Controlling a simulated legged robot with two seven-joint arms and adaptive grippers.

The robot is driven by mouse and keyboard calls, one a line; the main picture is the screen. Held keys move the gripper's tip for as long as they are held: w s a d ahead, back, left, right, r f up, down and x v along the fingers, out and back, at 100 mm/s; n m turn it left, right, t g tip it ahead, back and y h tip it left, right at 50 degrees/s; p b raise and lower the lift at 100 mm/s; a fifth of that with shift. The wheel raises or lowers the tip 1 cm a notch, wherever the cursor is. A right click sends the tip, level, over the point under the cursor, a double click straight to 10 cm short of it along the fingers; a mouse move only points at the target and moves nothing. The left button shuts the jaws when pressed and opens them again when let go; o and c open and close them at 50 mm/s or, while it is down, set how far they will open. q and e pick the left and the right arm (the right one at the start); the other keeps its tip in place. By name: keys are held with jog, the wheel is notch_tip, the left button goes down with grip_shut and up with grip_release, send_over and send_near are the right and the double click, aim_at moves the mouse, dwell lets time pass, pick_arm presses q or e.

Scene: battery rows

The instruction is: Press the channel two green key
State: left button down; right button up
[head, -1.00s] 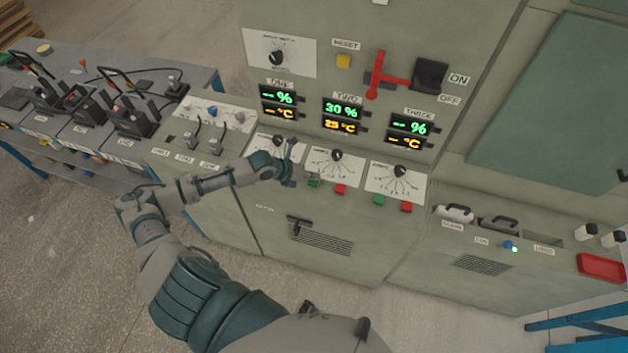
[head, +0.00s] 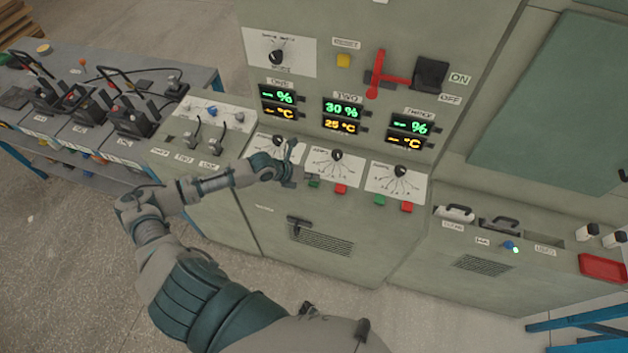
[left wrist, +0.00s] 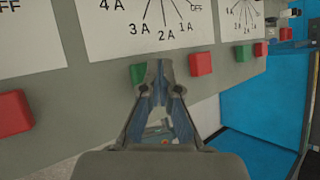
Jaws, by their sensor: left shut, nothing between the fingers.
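The channel two green key (head: 314,183) sits on the sloping ledge below the middle dial, left of the channel two red key (head: 340,189). In the left wrist view the green key (left wrist: 138,73) shows just left of my fingertips, which hide its right part. My left gripper (head: 302,177) is shut and empty, close by the green key. The closed fingers also show in the left wrist view (left wrist: 160,66). I cannot tell whether they touch the key. My right gripper is not in view.
Channel three's green key (head: 379,199) and red key (head: 406,207) lie further right. Channel one's red key (left wrist: 14,113) is at the left in the wrist view. Display two (head: 342,116) reads 30 % and 25 °C. A red lever (head: 379,74) stands above.

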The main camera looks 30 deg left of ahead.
aim_at(312, 182)
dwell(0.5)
pick_arm(q)
jog(key=shift+a+r+p, duration=0.1)
jog(key=shift+r+p, duration=0.45)
jog(key=shift+r, duration=0.15)
notch_tip(312, 182, up, 5)
jog(key=p, duration=0.4)
dwell(0.7)
